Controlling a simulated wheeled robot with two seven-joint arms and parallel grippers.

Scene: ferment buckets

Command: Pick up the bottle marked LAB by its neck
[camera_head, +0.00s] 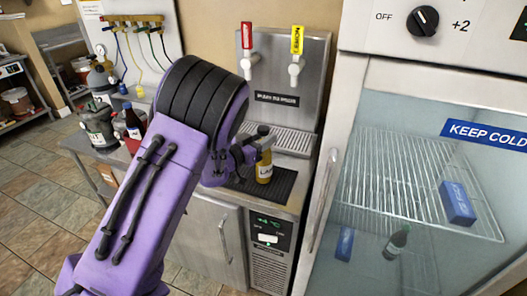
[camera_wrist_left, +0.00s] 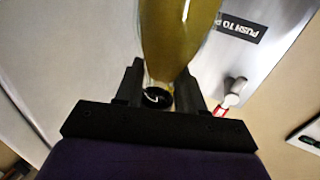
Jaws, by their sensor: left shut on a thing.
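The yellow-brown bottle with a pale label (camera_head: 264,172) is upright at the black mat (camera_head: 284,187) on the counter in the head view. I cannot tell whether its base touches the mat. The label lettering is partly hidden, but looks like LAB. My left gripper (camera_head: 257,146) reaches the bottle's neck from the left and is shut on it. In the left wrist view the bottle body (camera_wrist_left: 174,38) extends away beyond the fingers, with its dark cap (camera_wrist_left: 157,98) between the black jaws (camera_wrist_left: 160,88). My right gripper is in neither view.
A steel dispenser (camera_head: 311,90) with red and yellow taps stands behind the bottle. A glass-door fridge (camera_head: 375,130) is close on the right. On the left, a dark bottle (camera_head: 133,122) and a grey-green canister (camera_head: 98,125) stand near my arm.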

